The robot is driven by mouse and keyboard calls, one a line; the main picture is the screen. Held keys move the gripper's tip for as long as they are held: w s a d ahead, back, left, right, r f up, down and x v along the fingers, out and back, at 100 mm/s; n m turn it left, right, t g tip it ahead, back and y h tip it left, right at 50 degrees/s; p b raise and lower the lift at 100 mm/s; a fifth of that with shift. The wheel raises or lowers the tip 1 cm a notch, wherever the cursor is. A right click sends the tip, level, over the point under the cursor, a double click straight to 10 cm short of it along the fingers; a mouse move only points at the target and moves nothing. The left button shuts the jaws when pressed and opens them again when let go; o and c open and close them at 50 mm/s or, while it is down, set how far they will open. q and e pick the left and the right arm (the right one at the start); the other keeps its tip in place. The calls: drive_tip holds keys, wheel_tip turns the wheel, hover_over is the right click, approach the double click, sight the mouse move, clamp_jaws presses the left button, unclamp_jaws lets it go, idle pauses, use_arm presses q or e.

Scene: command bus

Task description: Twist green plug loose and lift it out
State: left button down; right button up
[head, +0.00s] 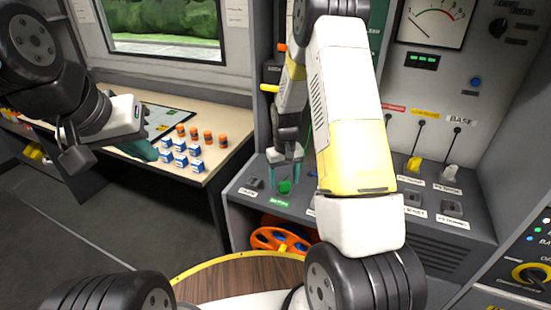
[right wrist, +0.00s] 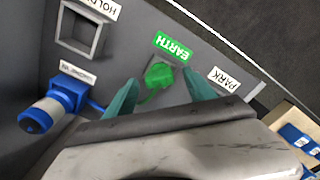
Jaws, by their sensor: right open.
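The green plug (head: 284,187) sits in the sloped grey console above a green label. In the right wrist view, the plug (right wrist: 158,76) is beside the label reading EARTH, with a short green cord at its side. My right gripper (head: 284,176) points down over it, open. In the right wrist view its two teal fingers (right wrist: 160,90) stand on either side of the plug, with visible gaps; contact is not seen. My left gripper (head: 146,146) hangs over the desk at the left, its teal fingers seen side-on, so their opening is unclear.
A blue plug (right wrist: 42,112) and an empty square socket (right wrist: 82,32) labelled HOLD are near the green plug. Other console plugs, yellow (head: 413,164) and white (head: 450,172), stand at the right. The desk (head: 230,150) holds small blue-white boxes and orange pots.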

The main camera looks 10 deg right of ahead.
drive_tip(key=shift+f, duration=0.65)
drive_tip(key=c, duration=1.4)
drive_tip(key=shift+n, duration=2)
drive_tip(key=shift+n, duration=2)
